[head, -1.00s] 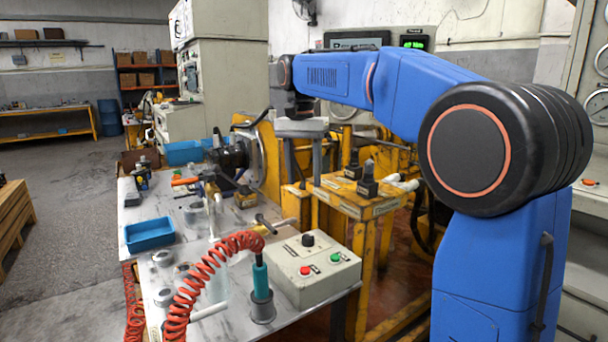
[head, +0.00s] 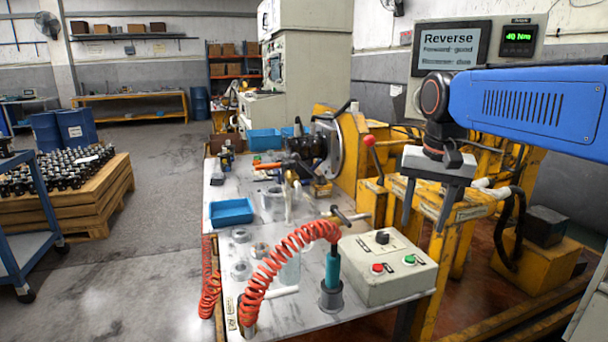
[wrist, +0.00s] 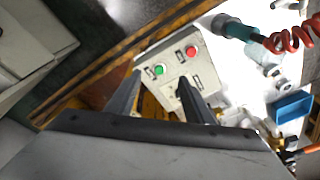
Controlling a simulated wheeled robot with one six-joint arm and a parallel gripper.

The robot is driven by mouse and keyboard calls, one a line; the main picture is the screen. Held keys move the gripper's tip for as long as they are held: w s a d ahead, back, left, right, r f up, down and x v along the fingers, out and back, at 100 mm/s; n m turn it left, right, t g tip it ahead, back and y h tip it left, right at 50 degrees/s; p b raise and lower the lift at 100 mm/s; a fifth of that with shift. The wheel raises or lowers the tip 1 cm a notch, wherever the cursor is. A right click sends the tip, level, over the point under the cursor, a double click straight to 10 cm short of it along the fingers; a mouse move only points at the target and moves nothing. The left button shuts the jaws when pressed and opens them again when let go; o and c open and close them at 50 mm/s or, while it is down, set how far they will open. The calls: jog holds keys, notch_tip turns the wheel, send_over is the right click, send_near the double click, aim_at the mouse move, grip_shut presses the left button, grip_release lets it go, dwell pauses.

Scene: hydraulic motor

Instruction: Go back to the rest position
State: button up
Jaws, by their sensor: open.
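My gripper (head: 428,208) hangs from the blue arm at the right of the head view, fingers pointing down. It is open, with nothing between its two fingers. It is above and behind the grey control box (head: 386,266), close to the yellow frame (head: 470,207). In the wrist view, my fingers (wrist: 155,100) appear in front of the control box (wrist: 176,68), with its green and red buttons. A hydraulic motor (head: 322,145), dark, sits at the round plate on the yellow stand at the bench's far end.
The metal bench (head: 300,312) carries a blue bin (head: 231,211), a red coiled hose (head: 285,255) and a teal-handled tool (head: 332,270). A red-knobbed lever (head: 373,155) stands by the yellow frame. A screen (head: 450,47) reads "Reverse". Open floor lies left of the bench.

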jog(key=s+d+f+n+t, duration=0.3)
jog(key=s+f+n, duration=0.1)
jog(key=s+f, duration=1.3)
jog(key=shift+s+d+f, duration=0.15)
jog(key=shift+s+f, duration=0.1)
jog(key=shift+s, duration=0.85)
